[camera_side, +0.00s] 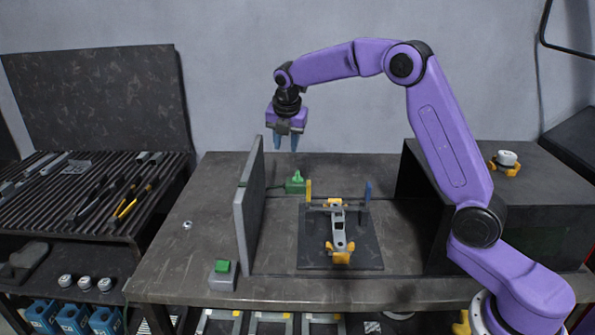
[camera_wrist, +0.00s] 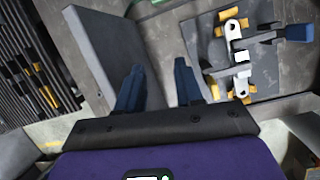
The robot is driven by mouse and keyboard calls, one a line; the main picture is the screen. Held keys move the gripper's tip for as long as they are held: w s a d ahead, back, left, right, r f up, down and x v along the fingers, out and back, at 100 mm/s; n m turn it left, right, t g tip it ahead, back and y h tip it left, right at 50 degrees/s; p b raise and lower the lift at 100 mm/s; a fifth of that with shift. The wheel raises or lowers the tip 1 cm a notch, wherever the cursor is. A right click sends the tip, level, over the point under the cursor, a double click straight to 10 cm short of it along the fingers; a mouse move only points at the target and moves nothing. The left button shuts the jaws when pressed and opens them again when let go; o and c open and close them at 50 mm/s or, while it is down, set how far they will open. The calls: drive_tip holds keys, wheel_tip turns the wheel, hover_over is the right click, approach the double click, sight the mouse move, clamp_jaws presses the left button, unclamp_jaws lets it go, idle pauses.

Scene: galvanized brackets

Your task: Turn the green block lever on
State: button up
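A green block with a small lever on top (camera_side: 296,184) sits on the workbench, just right of the upright grey panel and behind the fixture. The lever's exact angle is too small to tell. My gripper (camera_side: 287,144) hangs pointing down, high above the bench near the top of the panel, and looks above and apart from the green block. In the wrist view its two blue fingers (camera_wrist: 160,68) are spread with nothing between them. I cannot make out the green block in the wrist view.
The upright grey panel (camera_side: 249,205) stands close below my gripper; it also shows in the wrist view (camera_wrist: 90,50). A fixture plate (camera_side: 367,252) holds a metal bracket (camera_side: 338,225) with orange clamps. A grey box with a green top (camera_side: 222,280) stands at the front left. A dark block (camera_side: 535,200) is at right.

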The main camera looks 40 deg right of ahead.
drive_tip(key=w+d+n+h, duration=0.1)
drive_tip(key=w+d+n, duration=0.1)
drive_tip(key=w+d, duration=0.3)
approach(298, 172)
drive_tip(key=x, duration=0.8)
drive_tip(key=shift+w+f, duration=0.15)
drive_tip(key=shift+f, duration=0.25)
clamp_jaws()
